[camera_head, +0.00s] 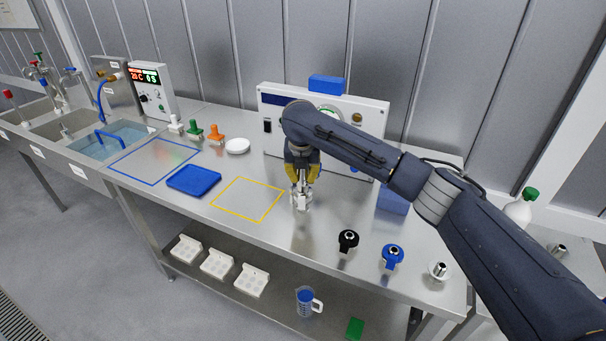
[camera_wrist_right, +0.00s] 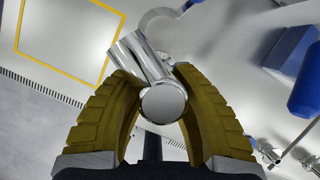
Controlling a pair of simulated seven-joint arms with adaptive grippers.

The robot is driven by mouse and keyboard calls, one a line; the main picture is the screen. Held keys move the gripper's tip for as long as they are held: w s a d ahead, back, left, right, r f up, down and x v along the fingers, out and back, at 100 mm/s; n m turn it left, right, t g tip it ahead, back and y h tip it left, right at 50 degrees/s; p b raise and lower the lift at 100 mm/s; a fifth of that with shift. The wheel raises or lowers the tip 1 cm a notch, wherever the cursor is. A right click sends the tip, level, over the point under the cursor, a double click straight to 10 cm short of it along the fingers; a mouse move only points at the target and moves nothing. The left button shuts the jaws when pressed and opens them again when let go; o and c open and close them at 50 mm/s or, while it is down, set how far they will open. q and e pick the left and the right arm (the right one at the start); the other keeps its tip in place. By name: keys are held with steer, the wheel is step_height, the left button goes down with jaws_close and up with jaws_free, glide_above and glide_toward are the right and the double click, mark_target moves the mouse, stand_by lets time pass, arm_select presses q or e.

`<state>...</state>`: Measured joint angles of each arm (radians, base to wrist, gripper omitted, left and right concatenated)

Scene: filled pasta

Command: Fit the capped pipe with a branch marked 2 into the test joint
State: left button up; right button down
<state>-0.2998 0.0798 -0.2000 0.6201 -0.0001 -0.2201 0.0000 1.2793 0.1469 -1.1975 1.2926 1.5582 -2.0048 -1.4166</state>
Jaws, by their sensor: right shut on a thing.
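My right gripper (camera_head: 302,175) has yellow finger pads and points down over the steel bench, to the right of the yellow outlined square. It is shut on a shiny metal pipe with a branch (camera_head: 302,199). In the right wrist view the pipe (camera_wrist_right: 162,104) sits between the yellow fingers of the gripper (camera_wrist_right: 155,78), showing a round end face and a side tube angled to the upper left. No number mark is readable on it. I cannot tell which fitting is the test joint; metal fittings (camera_wrist_right: 296,146) show at the lower right of the wrist view. My left gripper is out of view.
A white instrument panel (camera_head: 279,126) stands behind my right arm. Black (camera_head: 348,240), blue (camera_head: 392,255) and pale (camera_head: 438,271) fittings stand at the front right. A blue tray (camera_head: 194,180) lies left of the yellow square (camera_head: 248,198), which is empty. Sinks are at far left.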

steer(key=shift+s+f, duration=0.1)
steer(key=shift+f, duration=1.05)
stand_by(0.8)
steer(key=c, duration=1.5)
jaws_free()
steer(key=shift+f, duration=0.1)
steer(key=o, duration=0.7)
steer(key=shift+r, duration=0.2)
steer(key=shift+r, duration=0.15)
steer(key=shift+v, duration=3.35)
